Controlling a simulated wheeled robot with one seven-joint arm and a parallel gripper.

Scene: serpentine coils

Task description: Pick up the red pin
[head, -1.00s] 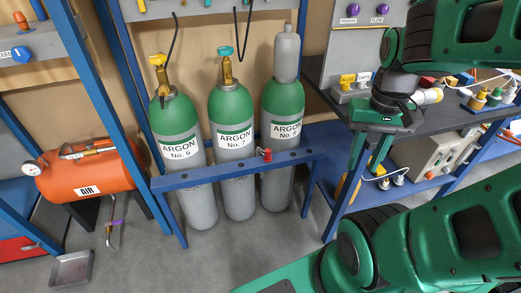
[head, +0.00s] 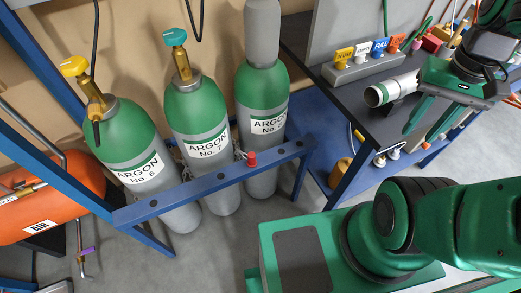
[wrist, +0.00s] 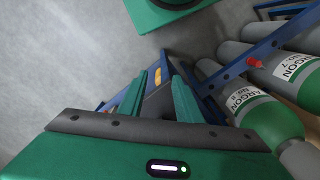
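The red pin (head: 252,158) stands upright on the blue rail (head: 152,208) in front of the argon cylinders, near the rail's right part. In the wrist view the red pin (wrist: 254,62) shows small at the right, beside the rail. My gripper (head: 421,134) is at the right in the head view, well apart from the pin, in front of the dark bench. In the wrist view my gripper (wrist: 157,78) has its two green fingers spread with nothing held between them.
Three green and grey argon cylinders, one at the right (head: 263,105), stand behind the rail. The dark bench (head: 392,128) holds a white tube (head: 391,88) and a block of coloured tags (head: 371,65). An orange air tank (head: 62,195) is at the left. Grey floor in front is clear.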

